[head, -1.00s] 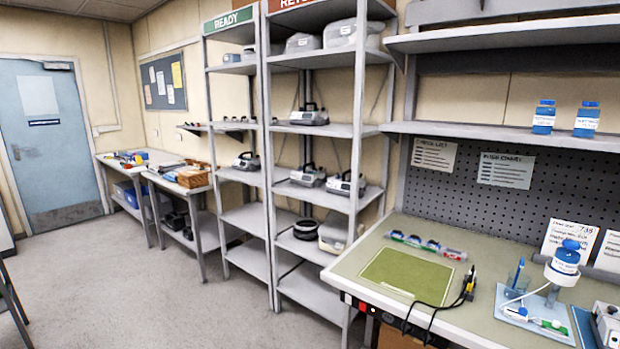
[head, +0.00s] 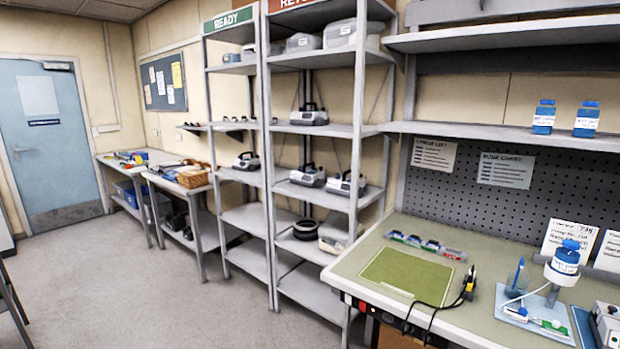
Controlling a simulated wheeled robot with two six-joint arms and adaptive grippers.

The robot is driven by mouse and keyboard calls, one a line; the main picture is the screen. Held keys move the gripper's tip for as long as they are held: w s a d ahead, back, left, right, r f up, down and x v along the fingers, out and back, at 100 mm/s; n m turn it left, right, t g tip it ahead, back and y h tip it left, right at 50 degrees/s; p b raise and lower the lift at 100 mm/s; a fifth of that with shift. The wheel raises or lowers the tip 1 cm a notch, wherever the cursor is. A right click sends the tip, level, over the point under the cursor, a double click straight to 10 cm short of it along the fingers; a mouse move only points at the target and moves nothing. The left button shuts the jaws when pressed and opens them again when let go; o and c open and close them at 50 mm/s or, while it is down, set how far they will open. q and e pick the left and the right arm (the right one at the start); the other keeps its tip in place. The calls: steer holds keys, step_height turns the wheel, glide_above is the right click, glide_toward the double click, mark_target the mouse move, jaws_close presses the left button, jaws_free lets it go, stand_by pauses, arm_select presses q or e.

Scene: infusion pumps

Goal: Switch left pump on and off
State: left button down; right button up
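Several grey pump-like devices with dark handles stand on the shelving. One pump (head: 309,117) is on the RETURN-side rack's middle shelf. Two more sit side by side on the shelf below, a left one (head: 307,177) and a right one (head: 344,185). Another pump (head: 246,162) is on the READY rack. A grey-white device (head: 607,326) at the bottom right corner of the bench is cut off by the picture edge. I cannot tell which of these is the left pump, nor whether any is on. Neither of my grippers shows.
The workbench (head: 350,262) carries a green mat (head: 405,272), a row of small coloured items (head: 427,244), a dark corded tool (head: 469,283) and a blue-topped bottle on a stand (head: 563,262). Blue bottles (head: 544,117) stand on the shelf above. The floor (head: 130,290) at left is clear.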

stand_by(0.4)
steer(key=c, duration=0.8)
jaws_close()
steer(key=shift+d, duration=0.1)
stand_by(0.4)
